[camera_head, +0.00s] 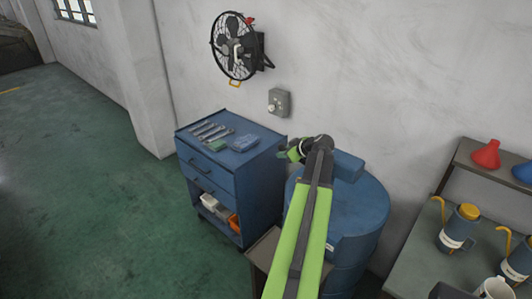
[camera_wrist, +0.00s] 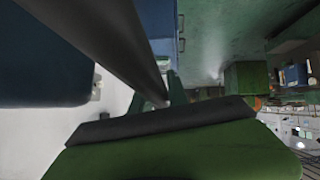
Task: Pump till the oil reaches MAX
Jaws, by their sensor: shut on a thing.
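A large blue drum (camera_head: 362,215) stands against the wall, with a blue box-shaped part (camera_head: 348,166) on its top. My green arm crosses in front of the drum and hides part of it. My gripper (camera_head: 292,151) is at the drum's upper left, between it and the tool cart. In the wrist view a dark bar (camera_wrist: 105,45) runs diagonally down to my gripper (camera_wrist: 162,98), which is shut on it. It looks like the pump handle. No oil level or MAX mark can be read in either view.
A blue tool cart (camera_head: 212,172) with wrenches on top stands left of the drum. A bench (camera_head: 418,268) with oil cans (camera_head: 458,229) is at the right. A fan (camera_head: 236,47) and a grey switch box (camera_head: 279,102) are on the wall. The green floor at left is clear.

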